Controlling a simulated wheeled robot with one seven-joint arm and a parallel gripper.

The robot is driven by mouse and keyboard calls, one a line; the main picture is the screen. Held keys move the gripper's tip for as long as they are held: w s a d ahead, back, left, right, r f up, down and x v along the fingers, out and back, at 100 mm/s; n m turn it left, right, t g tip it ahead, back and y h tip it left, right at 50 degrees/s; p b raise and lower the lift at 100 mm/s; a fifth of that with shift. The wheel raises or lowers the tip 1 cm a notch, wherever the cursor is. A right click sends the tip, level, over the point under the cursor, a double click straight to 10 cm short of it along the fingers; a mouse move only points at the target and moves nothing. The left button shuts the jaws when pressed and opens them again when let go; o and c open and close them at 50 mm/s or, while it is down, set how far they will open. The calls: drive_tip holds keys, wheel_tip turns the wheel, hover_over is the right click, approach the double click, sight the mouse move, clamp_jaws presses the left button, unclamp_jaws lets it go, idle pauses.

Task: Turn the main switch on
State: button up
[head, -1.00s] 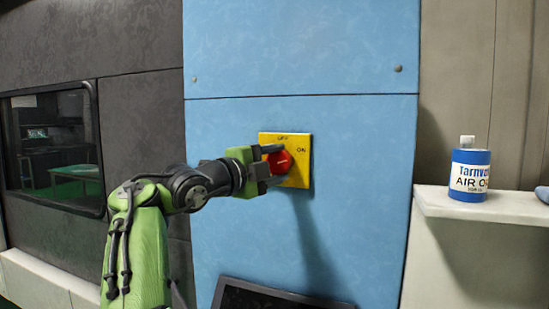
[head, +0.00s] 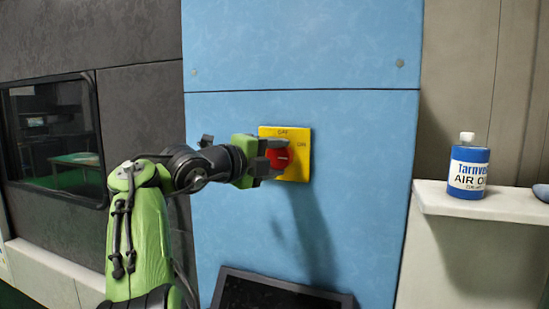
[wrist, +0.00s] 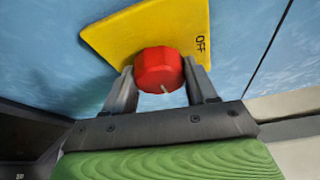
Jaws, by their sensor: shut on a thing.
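The main switch is a red round knob (head: 284,157) on a yellow plate (head: 300,172) fixed to the blue panel. The plate reads OFF at the top and ON at the right. My gripper (head: 272,158) reaches in from the left and is shut on the knob. In the wrist view the red knob (wrist: 158,68) sits between the two grey fingers of my gripper (wrist: 162,85), and OFF shows on the yellow plate (wrist: 150,27) to the right. A short white mark on the knob lies about level in the head view, toward the ON side. The knob's left part is hidden by the fingers.
A blue and white air oil bottle (head: 468,168) stands on a white shelf (head: 470,203) at the right. A dark screen (head: 275,293) is below the switch. A dark window (head: 55,140) is at the left. The blue panel around the switch is clear.

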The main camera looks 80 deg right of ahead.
drive_tip(key=shift+f, duration=0.1)
drive_tip(key=o, duration=1.1)
drive_tip(key=shift+c, duration=0.2)
drive_tip(key=v, duration=1.5)
drive_tip(key=shift+a, duration=0.35)
drive_tip(key=shift+w, duration=0.15)
